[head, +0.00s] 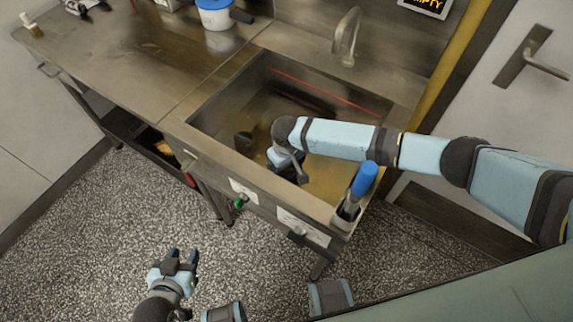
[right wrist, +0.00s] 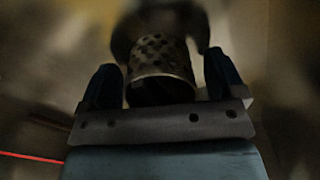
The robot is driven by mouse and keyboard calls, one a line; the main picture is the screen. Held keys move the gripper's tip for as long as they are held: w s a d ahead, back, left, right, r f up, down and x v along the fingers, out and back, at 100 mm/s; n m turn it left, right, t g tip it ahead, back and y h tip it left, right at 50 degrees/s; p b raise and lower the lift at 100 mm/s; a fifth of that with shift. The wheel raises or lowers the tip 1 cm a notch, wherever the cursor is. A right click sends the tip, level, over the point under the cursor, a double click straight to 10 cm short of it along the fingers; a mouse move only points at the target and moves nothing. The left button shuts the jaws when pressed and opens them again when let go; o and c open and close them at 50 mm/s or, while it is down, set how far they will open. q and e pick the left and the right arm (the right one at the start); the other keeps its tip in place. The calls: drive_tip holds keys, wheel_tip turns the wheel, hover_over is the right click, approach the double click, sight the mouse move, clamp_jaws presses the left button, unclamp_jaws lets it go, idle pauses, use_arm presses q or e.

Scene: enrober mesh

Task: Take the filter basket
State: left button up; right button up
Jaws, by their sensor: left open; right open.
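The filter basket (right wrist: 163,56) shows in the right wrist view as a perforated metal cylinder with a dark opening. It lies between the two open fingers of my right gripper (right wrist: 163,84), with gaps on both sides. In the head view my right gripper (head: 297,174) reaches down into the sink (head: 205,125), near its front wall. The basket cannot be made out there for certain. My left gripper (head: 181,257) is open and empty above the floor, in front of the bench and away from the sink.
Brownish liquid seems to cover the sink bottom. A dark object (head: 243,139) stands in the sink to the left. A blue-handled tool (head: 364,180) stands in a holder at the front right corner. A faucet (head: 347,35) and a blue-lidded tub (head: 215,14) are behind. The left worktop is mostly clear.

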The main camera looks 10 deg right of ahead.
drive_tip(key=c, duration=1)
drive_tip(key=shift+r, duration=0.15)
